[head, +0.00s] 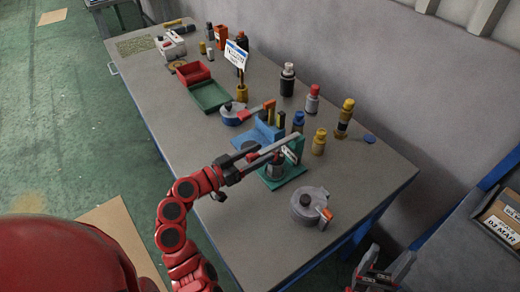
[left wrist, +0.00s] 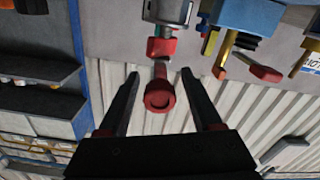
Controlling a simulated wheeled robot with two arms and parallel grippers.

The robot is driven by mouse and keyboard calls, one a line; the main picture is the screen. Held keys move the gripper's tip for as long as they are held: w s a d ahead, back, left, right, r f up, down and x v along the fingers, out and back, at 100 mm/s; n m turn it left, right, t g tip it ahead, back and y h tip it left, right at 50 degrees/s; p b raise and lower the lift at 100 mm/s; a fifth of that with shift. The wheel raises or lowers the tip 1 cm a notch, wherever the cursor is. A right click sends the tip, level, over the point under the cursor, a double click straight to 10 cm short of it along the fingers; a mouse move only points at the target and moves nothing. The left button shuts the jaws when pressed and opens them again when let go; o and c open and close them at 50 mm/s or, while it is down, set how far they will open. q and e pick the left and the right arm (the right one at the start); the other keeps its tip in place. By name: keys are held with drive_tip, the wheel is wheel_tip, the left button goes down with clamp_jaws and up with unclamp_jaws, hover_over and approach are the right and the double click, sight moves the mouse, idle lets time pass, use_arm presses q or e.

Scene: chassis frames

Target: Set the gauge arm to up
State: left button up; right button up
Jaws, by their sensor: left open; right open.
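A small device on a teal base (head: 288,181) with a grey cylinder (head: 275,171) and a green upright stands at the near middle of the table. My left gripper (head: 281,147) is open, its fingers reaching over this device. In the left wrist view a red arm with a round knob (left wrist: 160,93) lies between the two open fingers, below a grey cylinder (left wrist: 168,11); no finger visibly touches it. The head view does not show this red arm clearly behind my gripper. My right gripper (head: 381,271) is open and empty, off the table's near right corner.
A blue block fixture (head: 262,134) stands just behind. A grey round pot with an orange lever (head: 306,208) is to the right. Several bottles (head: 319,141) stand towards the wall, and red (head: 192,73) and green trays (head: 210,96) lie farther back. The near left table top is clear.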

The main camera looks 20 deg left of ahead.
use_arm(q)
drive_tip(key=shift+w+d, duration=0.15)
drive_tip(key=shift+w, duration=0.1)
clamp_jaws()
idle(1.4)
